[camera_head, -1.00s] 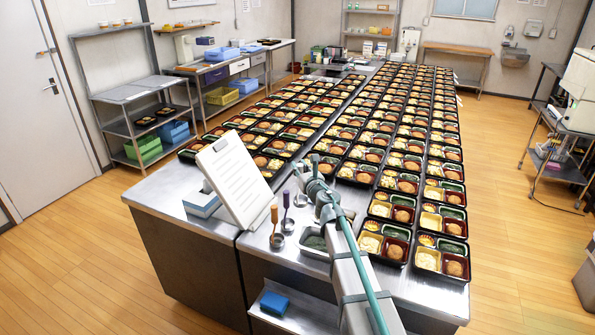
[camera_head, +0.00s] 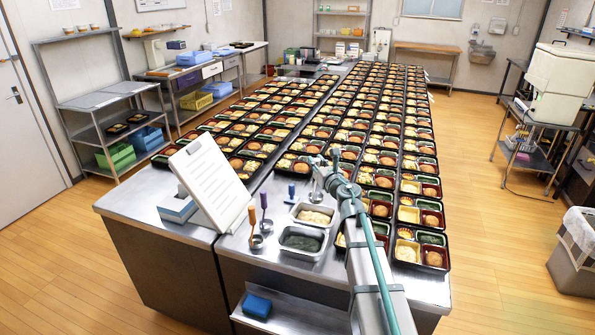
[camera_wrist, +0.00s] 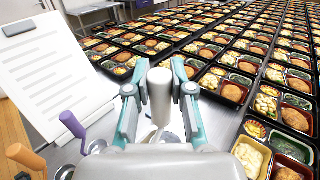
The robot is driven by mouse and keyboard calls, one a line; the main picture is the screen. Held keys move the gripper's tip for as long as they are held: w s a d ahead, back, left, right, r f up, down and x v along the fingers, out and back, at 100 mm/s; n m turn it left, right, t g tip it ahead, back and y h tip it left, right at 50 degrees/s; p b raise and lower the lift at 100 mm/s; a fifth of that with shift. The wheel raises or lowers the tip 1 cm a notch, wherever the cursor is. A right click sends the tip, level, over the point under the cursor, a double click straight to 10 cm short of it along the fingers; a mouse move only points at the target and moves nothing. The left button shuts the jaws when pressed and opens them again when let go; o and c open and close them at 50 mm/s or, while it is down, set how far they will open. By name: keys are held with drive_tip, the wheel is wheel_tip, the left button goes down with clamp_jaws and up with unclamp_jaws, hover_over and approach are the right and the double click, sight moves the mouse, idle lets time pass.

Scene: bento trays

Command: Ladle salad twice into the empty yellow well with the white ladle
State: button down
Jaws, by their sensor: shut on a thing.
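My gripper (camera_wrist: 160,85) is shut on the pale handle of the white ladle (camera_wrist: 160,97), which stands roughly upright between the fingers. Its metal lower part shows beneath, partly hidden by the wrist. In the head view my gripper (camera_head: 336,172) is small, above the counter near the pans. A steel pan of pale salad (camera_head: 314,215) lies just left of my arm. The bento trays stand right of my gripper; a near tray's pale well (camera_wrist: 248,155) holds salad. I cannot make out which yellow well is empty.
A pan with green contents (camera_head: 302,240) sits in front of the salad pan. An orange-handled ladle (camera_head: 252,218) and a purple-handled ladle (camera_head: 264,202) stand left of it. A tilted white board (camera_head: 212,178) stands further left. Trays crowd the counter behind and to the right.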

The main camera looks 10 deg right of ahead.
drive_tip(key=shift+w+a+f+n+y, duration=0.1)
drive_tip(key=shift+w+f+n+y, duration=0.2)
drive_tip(key=shift+w+n+y, duration=0.35)
drive_tip(key=shift+m, duration=0.25)
wheel_tip(320, 180, down, 10)
drive_tip(key=b, duration=0.9)
drive_tip(key=shift+f, duration=0.1)
idle(0.5)
wheel_tip(320, 180, up, 9)
drive_tip(key=p, duration=0.7)
